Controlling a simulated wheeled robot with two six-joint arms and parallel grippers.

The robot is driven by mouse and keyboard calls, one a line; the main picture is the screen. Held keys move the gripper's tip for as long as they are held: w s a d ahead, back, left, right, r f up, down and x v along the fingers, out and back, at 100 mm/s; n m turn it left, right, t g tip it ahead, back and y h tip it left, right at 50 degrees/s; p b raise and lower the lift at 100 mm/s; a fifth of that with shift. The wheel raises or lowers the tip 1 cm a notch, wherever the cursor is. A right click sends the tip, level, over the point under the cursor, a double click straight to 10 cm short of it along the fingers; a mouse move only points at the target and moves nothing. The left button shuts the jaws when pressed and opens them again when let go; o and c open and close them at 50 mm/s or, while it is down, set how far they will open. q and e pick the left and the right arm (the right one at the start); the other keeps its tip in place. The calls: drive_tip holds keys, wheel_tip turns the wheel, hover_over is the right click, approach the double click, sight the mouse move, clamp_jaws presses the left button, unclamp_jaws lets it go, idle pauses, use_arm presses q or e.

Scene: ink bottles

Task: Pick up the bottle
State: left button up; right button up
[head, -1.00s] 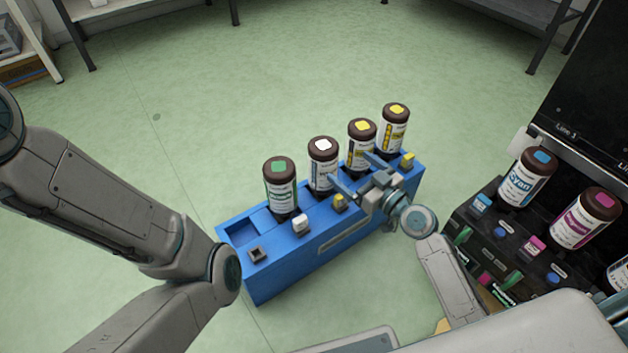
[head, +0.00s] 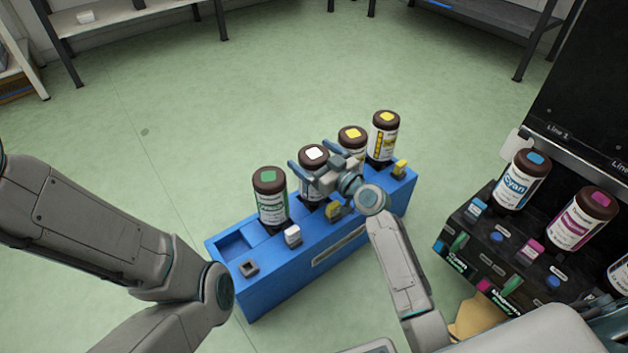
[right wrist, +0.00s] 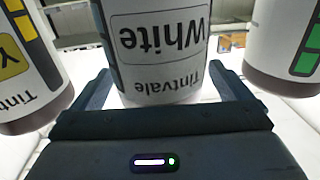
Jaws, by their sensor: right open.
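The bottle with a white-topped dark cap (head: 313,153) stands upright in the blue rack (head: 285,282). Its label reads White and Tintvale, upside down in the right wrist view (right wrist: 160,45). My right gripper (head: 311,161) is open, with one finger on each side of this bottle. In the right wrist view the gripper (right wrist: 158,80) has the bottle between its fingers, with gaps beside it. The bottle still sits in the rack. My left arm comes in from the left, but its gripper is out of view.
A green-capped bottle (head: 270,195) stands left of the white one; two yellow-capped bottles (head: 352,140) (head: 385,138) stand right. The rack's leftmost slot is empty. A black machine (head: 470,235) with cyan (head: 521,180) and magenta (head: 583,218) bottles is at right. Floor behind is clear.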

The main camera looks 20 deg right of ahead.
drive_tip(key=c, duration=1.7)
drive_tip(key=shift+c, duration=0.6)
drive_tip(key=shift+r, duration=0.2)
